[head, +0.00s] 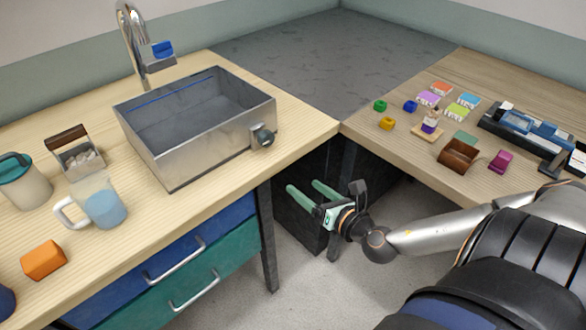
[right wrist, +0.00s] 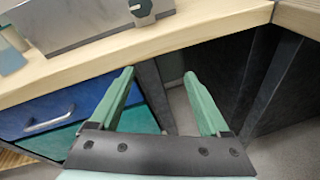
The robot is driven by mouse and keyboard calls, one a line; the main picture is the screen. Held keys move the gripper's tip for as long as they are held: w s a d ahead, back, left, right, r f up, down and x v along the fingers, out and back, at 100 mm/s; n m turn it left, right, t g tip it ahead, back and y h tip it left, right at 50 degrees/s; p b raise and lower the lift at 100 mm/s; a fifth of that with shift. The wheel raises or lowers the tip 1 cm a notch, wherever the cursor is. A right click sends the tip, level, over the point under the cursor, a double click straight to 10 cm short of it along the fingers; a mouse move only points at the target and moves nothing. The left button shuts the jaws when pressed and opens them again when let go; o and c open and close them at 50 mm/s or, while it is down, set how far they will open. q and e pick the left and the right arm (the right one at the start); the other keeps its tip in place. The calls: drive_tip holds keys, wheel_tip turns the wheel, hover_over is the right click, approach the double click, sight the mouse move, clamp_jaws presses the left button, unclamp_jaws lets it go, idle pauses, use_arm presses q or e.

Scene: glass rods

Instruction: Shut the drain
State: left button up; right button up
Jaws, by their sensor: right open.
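A metal sink basin (head: 190,140) stands on the left wooden counter. On its right-hand outer wall is a dark round knob (head: 263,137), likely the drain control; it also shows at the top of the right wrist view (right wrist: 142,8). My right gripper (head: 303,190) is open and empty, in front of the counter and below its edge, lower right of the knob and apart from it. Its two green fingers (right wrist: 163,80) show in the right wrist view with nothing between them. The inside bottom of the basin is partly hidden, and no drain opening shows. My left gripper is not in view.
A faucet (head: 135,45) with a blue part rises behind the basin. A glass mug (head: 98,205), a lidded jar (head: 22,182) and an orange block (head: 44,260) stand to the left. Drawers (head: 190,270) lie below the counter. Small coloured items cover the right counter (head: 390,145).

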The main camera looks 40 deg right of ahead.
use_arm(q)
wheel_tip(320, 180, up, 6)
drive_tip(key=p, duration=0.6)
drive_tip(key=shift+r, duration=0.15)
use_arm(e)
drive_tip(key=s+a+f+m+g+y, duration=0.1)
drive_tip(key=s+a+f+m+g, duration=0.2)
drive_tip(key=m, duration=0.7)
drive_tip(key=s+a+f+m+g+y, duration=0.1)
drive_tip(key=s+a+f+m+g, duration=0.2)
drive_tip(key=s+a+f+m, duration=0.4)
drive_tip(key=shift+a+f+m, duration=0.4)
drive_tip(key=shift+a+m, duration=0.95)
drive_tip(key=shift+m, duration=0.75)
